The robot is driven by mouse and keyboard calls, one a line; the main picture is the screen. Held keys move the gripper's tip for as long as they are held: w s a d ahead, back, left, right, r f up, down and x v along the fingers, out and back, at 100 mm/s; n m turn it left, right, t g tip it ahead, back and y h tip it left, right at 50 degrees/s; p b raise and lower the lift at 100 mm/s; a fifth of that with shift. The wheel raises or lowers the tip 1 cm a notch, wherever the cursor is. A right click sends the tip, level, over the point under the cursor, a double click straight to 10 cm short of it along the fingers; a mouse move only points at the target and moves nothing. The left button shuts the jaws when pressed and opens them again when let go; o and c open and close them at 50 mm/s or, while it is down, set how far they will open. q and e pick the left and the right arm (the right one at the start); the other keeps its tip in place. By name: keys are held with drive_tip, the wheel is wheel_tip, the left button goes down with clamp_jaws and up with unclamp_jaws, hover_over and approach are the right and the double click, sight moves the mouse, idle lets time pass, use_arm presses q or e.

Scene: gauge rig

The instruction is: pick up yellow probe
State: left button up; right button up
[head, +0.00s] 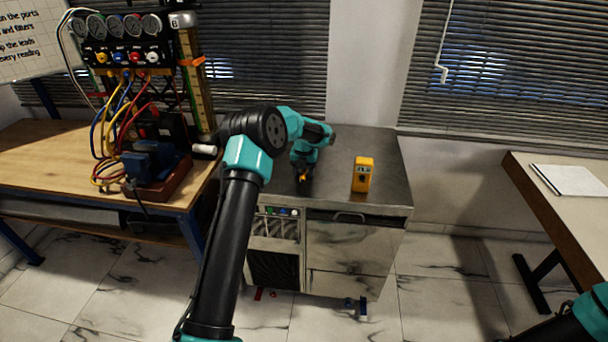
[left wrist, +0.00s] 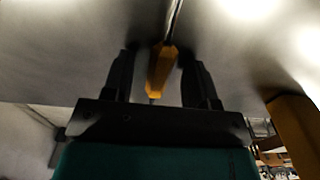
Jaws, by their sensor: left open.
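The yellow probe (left wrist: 160,70) lies on the grey cabinet top, between the two fingers of my left gripper (left wrist: 160,60) in the left wrist view. The fingers are open, with a gap on each side of the probe. A thin metal shaft runs from the probe's far end. In the head view, my left gripper (head: 303,181) points down at the cabinet top, and only a small yellow-orange bit of the probe (head: 304,176) shows there. My right gripper is out of view.
A yellow handheld meter (head: 363,174) stands upright on the cabinet top (head: 385,150), right of my left gripper. A wooden bench (head: 60,165) with gauges, cables and a blue vise (head: 150,162) is at left. A table with paper (head: 570,180) is at right.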

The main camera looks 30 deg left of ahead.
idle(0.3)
use_arm(q)
clamp_jaws()
idle(0.4)
drive_tip(key=shift+r, duration=1.8)
drive_tip(key=s+d+r, duration=0.1)
drive_tip(key=s+d, duration=0.7)
drive_tip(key=s, duration=0.5)
drive_tip(key=shift+s+d+r, duration=0.2)
drive_tip(key=shift+s, duration=0.15)
